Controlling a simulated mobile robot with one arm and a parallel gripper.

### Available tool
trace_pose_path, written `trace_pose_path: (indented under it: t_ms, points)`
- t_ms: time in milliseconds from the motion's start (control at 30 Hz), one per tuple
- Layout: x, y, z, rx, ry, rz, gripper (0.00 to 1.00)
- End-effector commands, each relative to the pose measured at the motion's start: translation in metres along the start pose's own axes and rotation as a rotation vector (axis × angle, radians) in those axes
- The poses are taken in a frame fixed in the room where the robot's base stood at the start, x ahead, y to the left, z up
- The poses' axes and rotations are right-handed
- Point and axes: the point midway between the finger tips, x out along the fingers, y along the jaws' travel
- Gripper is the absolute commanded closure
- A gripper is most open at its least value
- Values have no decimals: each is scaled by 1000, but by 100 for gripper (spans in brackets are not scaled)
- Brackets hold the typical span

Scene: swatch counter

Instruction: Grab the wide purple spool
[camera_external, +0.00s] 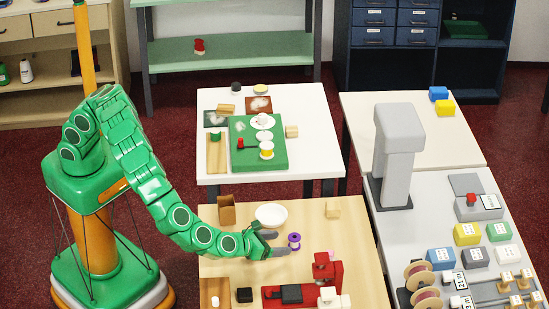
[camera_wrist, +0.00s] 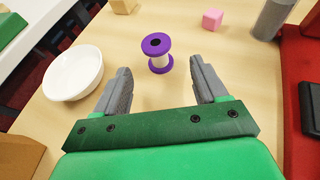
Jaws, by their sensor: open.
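The purple spool (camera_external: 294,241) stands upright on the light wooden table. In the wrist view the spool (camera_wrist: 157,53) has wide purple flanges, a pale core and a dark hole in its top. My gripper (camera_external: 279,243) is low over the table, just left of the spool in the external view. In the wrist view my gripper (camera_wrist: 160,80) has its two grey fingers spread wide, with nothing between them. The spool stands just beyond the fingertips, roughly in line with the gap, and does not appear to be touched.
A white bowl (camera_wrist: 73,74) stands left of the fingers. A pink cube (camera_wrist: 212,19) and a grey cylinder (camera_wrist: 272,18) lie beyond, to the right. A red device (camera_external: 325,271) stands close on the right. A wooden block (camera_external: 332,209) sits farther back. Table around the spool is clear.

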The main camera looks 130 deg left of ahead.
Motion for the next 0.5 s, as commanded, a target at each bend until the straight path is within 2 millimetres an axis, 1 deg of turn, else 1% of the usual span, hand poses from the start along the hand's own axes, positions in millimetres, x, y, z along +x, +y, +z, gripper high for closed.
trace_pose_path:
  t_ms: [100, 367, 500]
  points:
    - [12, 1, 0, -2, 1, 3, 28]
    - [25, 2, 3, -4, 1, 4, 28]
    - [41, 3, 5, -4, 2, 4, 28]
